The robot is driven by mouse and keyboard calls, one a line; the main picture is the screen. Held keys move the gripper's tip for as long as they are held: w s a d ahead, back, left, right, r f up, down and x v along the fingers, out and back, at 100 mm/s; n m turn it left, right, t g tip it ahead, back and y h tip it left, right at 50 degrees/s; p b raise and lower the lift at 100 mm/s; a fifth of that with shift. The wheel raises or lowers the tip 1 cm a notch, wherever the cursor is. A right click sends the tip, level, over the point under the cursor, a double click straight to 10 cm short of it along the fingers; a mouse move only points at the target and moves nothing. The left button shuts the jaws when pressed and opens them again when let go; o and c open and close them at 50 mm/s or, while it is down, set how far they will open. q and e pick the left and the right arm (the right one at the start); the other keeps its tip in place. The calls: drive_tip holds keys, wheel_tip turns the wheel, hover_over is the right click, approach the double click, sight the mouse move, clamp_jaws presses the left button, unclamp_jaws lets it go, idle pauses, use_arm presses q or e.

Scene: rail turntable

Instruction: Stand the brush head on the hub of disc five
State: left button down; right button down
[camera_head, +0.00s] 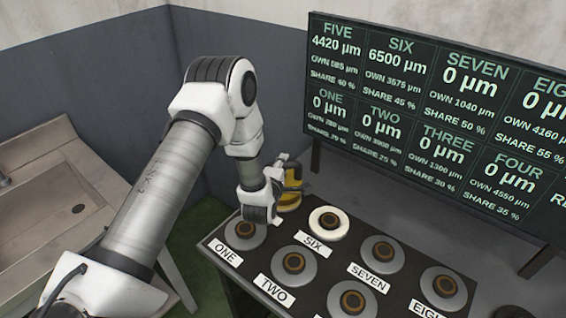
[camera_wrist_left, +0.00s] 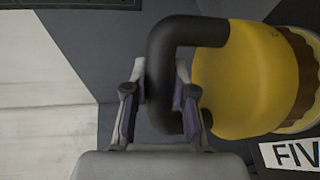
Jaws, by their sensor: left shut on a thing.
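The brush head (camera_head: 292,178) is a yellow block with a dark handle; it shows large in the wrist view (camera_wrist_left: 240,80), with brown bristles at its right end. My left gripper (camera_head: 279,183) is shut on the black hooked handle, which runs between its two fingers (camera_wrist_left: 160,112). Disc five (camera_wrist_left: 308,118) shows as a pale cream rim just beyond the bristles, by a label reading FIV. In the head view disc five (camera_head: 288,206) is mostly hidden by the gripper and brush head. Its hub is hidden, and I cannot tell whether the bristles touch it. My right gripper is out of view.
Disc six (camera_head: 329,224) is whitish; grey discs one (camera_head: 245,234), two (camera_head: 293,262), seven (camera_head: 382,255) and eight (camera_head: 443,289) sit around it on the dark table. A screen (camera_head: 440,115) stands behind. A sink (camera_head: 55,195) is at left.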

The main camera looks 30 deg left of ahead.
use_arm(q)
drive_tip(key=shift+r, duration=0.2)
drive_tip(key=shift+s+f, duration=0.1)
drive_tip(key=shift+f, duration=0.05)
drive_tip(key=c, duration=1)
unclamp_jaws()
drive_tip(key=shift+o, duration=0.2)
drive_tip(key=shift+s+d, duration=0.15)
drive_tip(key=shift+s, duration=0.1)
drive_tip(key=v, duration=1.1)
drive_tip(key=shift+s, duration=0.25)
drive_tip(key=shift+d, duration=0.1)
